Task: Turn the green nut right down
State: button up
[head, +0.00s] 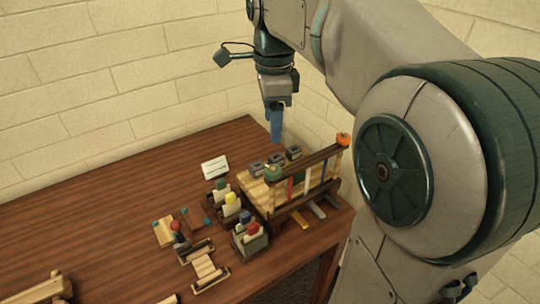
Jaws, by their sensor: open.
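The green nut (272,172) appears as a small rounded green knob at the left end of a dark wooden bar (308,161) on a wooden frame. An orange nut (343,139) sits at the bar's right end. How far down the green nut sits is too small to tell. My gripper (276,142) points down with its blue fingers above the green nut in the picture, apart from it. It is open, and nothing shows between the fingers.
Several bottles with coloured tops stand in dark holders, including a yellow one (230,198). A white card (215,167) stands behind them. Small grey blocks (293,152) sit behind the frame. The left of the wooden table (100,205) is mostly clear. A brick wall (110,75) stands behind.

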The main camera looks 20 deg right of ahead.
aim_at(272, 166)
notch_tip(272, 166, down, 13)
jog(key=shift+r+p, duration=0.2)
jog(key=shift+p, duration=0.1)
jog(key=c, duration=1)
